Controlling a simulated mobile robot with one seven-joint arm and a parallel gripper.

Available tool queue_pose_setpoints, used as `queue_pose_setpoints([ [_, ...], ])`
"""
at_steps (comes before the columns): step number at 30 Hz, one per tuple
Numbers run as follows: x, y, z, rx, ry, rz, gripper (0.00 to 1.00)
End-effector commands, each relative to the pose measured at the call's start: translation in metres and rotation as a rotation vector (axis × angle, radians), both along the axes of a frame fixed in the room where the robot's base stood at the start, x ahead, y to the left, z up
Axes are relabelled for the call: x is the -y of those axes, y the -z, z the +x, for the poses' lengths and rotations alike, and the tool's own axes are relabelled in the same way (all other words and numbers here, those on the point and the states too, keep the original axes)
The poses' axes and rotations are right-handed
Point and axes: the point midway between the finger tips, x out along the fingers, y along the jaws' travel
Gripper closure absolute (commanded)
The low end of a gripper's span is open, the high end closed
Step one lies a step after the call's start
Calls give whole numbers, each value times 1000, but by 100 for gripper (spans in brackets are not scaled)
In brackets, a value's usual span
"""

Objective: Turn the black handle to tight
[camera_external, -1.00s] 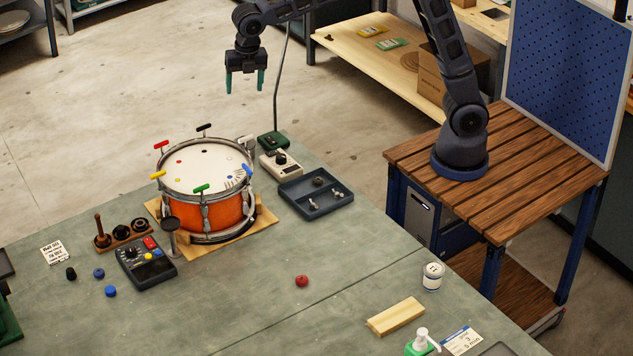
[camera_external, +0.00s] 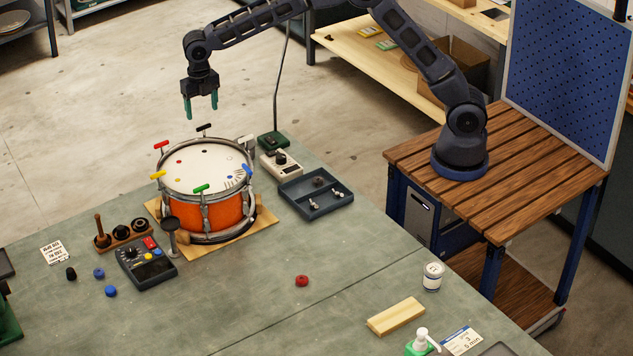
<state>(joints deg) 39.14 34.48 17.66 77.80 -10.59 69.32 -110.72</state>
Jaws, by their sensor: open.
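The black handle (camera_external: 204,127) is a small T-shaped key at the far rim of the orange drum (camera_external: 229,215). My gripper (camera_external: 201,108) has two green fingers, points down, and is open and empty. In the picture its fingertips are just above the black handle, apart from it; the exact height gap is hard to tell. Other T-handles stand around the rim: a red one (camera_external: 161,145), a yellow one (camera_external: 157,175), a green one (camera_external: 201,188) and a blue one (camera_external: 247,169). A white one (camera_external: 246,140) is at the right. Marks near the blue handle are too small to read.
The drum sits on a tan board (camera_external: 246,232) on the green bench (camera_external: 235,290). A dark tray (camera_external: 309,207) and a beige dial box (camera_external: 282,164) stand to its right.

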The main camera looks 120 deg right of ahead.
Motion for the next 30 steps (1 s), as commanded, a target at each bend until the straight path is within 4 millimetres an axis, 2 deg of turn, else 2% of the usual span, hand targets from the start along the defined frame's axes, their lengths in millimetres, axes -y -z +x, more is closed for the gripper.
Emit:
queue_pose_setpoints([
  [6,0,39,-1,-2,0,1,31],
  [12,0,61,0,-1,2,1,31],
  [18,0,71,0,0,2,0,31],
  [26,0,71,0,0,2,0,31],
  [30,0,71,0,0,2,0,58],
])
